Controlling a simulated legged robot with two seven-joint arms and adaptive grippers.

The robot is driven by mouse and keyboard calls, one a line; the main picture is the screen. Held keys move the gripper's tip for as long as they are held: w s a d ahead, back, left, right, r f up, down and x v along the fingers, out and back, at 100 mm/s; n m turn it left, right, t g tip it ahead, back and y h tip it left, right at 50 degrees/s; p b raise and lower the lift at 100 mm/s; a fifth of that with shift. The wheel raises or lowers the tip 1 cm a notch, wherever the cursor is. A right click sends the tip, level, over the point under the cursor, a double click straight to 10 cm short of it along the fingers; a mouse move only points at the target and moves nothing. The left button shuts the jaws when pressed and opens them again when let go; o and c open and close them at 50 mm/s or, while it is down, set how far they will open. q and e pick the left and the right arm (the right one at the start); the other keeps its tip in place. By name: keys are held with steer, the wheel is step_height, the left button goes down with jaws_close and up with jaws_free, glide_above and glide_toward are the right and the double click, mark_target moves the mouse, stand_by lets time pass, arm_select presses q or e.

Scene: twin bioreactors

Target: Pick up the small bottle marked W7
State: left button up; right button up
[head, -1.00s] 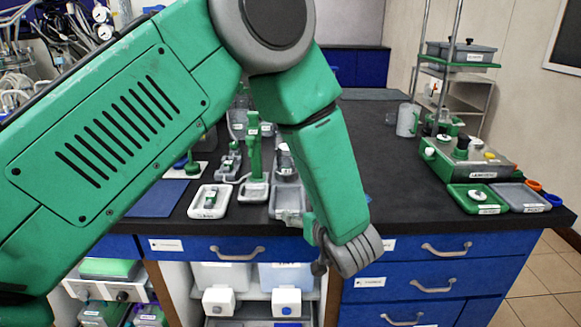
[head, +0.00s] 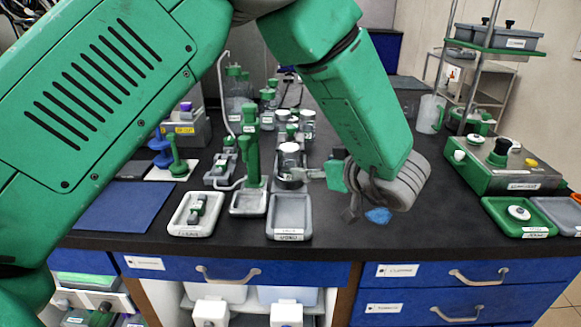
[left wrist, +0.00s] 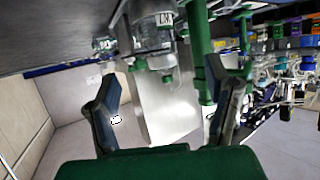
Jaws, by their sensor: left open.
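Several small clear bottles stand in the middle of the black bench. One with a white cap (head: 290,152) stands behind the grey tray, and another (head: 308,122) stands farther back. Their labels are too small to read, so I cannot tell which is marked W7. My left gripper (head: 312,178) is above the bench, close to the right of the white-capped bottle; my wrist hides part of the bench. In the left wrist view its two fingers (left wrist: 172,88) are wide apart with nothing gripped. A clear bottle with a label (left wrist: 155,35) shows beyond them. My right gripper is not in view.
A grey tray (head: 290,222) and a white tray (head: 192,225) lie near the front edge. A green stand (head: 252,165) rises left of the bottles. A blue mat (head: 125,207) lies at left, a green device (head: 500,165) at right.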

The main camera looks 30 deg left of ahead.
mark_target(296, 166)
arm_select(q)
steer(key=x, duration=0.4)
steer(key=shift+w+a+f, duration=0.1)
steer(key=shift+w+f, duration=0.1)
steer(key=shift+w, duration=0.05)
steer(key=shift+w+a+f+b, duration=0.15)
steer(key=shift+a+b, duration=0.15)
steer(key=shift+a+f, duration=0.2)
steer(key=shift+a, duration=0.4)
steer(key=x, duration=0.2)
steer(key=b+x, duration=0.1)
steer(key=x, duration=0.1)
steer(key=shift+w+f, duration=0.25)
steer(key=shift+f, duration=0.15)
steer(key=shift+r, duration=0.1)
steer(key=shift+c, duration=0.5)
steer(key=c, duration=1.3)
